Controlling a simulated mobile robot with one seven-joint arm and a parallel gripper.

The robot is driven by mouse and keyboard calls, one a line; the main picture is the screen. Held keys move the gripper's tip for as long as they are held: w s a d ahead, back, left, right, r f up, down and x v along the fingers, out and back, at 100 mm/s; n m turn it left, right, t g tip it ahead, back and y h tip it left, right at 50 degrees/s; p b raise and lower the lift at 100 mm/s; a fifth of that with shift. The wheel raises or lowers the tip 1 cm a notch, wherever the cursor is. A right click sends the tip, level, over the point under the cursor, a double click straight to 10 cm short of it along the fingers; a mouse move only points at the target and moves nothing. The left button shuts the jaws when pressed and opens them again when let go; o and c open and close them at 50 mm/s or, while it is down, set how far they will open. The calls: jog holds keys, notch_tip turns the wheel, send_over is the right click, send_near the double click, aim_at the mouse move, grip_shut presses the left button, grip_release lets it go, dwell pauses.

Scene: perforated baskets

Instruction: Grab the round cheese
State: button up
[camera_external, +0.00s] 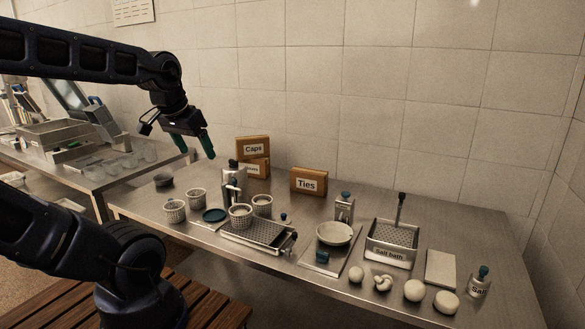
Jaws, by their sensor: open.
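Several pale cheeses lie in a row near the front right edge of the steel table. A small round one (356,274) is at the left of the row. A knotted one (383,283) sits beside it. A larger round one (414,290) comes after that, and a wide, slightly flattened round one (446,302) is at the right end. I cannot tell which of the round ones the task means. My gripper (197,153) is open and empty, with green fingers pointing down. It hangs above the table's far left part, well away from the cheeses.
Several perforated baskets (174,212), a drain tray (258,235), a bowl (334,234) and a salt bath tray (391,256) stand on the table. Cardboard boxes labelled Caps (253,144) and Ties (309,182) are near the wall. A salt jar (479,284) stands right of the cheeses.

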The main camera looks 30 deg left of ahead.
jog(key=w+d+f+m+h, duration=0.1)
jog(key=w+d+f+m, duration=0.1)
jog(key=w+d+m, duration=0.5)
jog(key=w+d+f+g, duration=0.15)
jog(key=w+d, duration=0.35)
jog(key=d, duration=0.6)
jog(key=w+d+f+m+h, duration=0.15)
jog(key=w+d+m, duration=0.25)
jog(key=w+d, duration=0.4)
jog(key=m+g+h, duration=0.2)
jog(key=m+g, duration=0.2)
jog(key=m, duration=0.4)
send_near(447, 297)
jog(key=shift+t, duration=0.25)
jog(key=x, duration=0.9)
jog(key=shift+s+f, duration=0.15)
jog(key=shift+s, duration=0.15)
jog(key=shift+c, duration=0.5)
jog(key=c, duration=1)
